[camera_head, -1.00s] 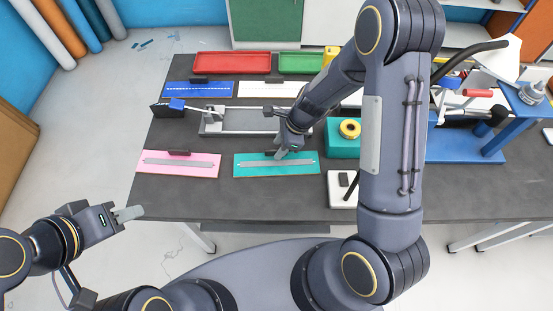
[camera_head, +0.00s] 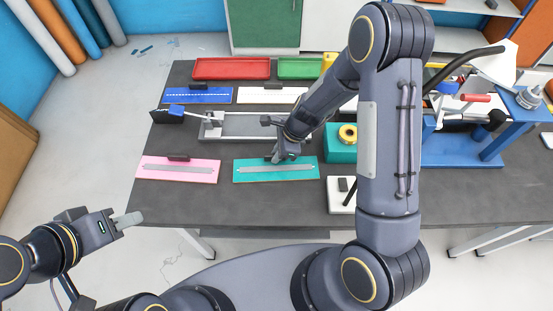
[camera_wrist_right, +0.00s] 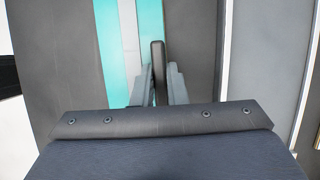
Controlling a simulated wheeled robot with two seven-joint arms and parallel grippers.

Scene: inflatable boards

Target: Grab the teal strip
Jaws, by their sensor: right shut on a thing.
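The teal strip (camera_head: 304,173), a flat teal board with a grey bar along it, lies near the table's front edge in the head view. My right gripper (camera_head: 279,158) points down at its far edge. In the right wrist view the teal strip (camera_wrist_right: 152,25) runs up from the fingers. There my right gripper (camera_wrist_right: 157,88) is shut on the dark upright handle (camera_wrist_right: 157,56) of the teal strip, one finger on each side. My left gripper (camera_head: 130,219) is off the table's front left corner with nothing seen in it; its finger gap cannot be made out.
A pink strip (camera_head: 200,177) lies left of the teal one. Blue (camera_head: 200,96) and white (camera_head: 255,97) strips lie farther back, before red (camera_head: 232,69) and green (camera_head: 300,69) trays. A grey metal frame (camera_head: 250,137) stands behind the teal strip; a teal block (camera_head: 338,157) is right.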

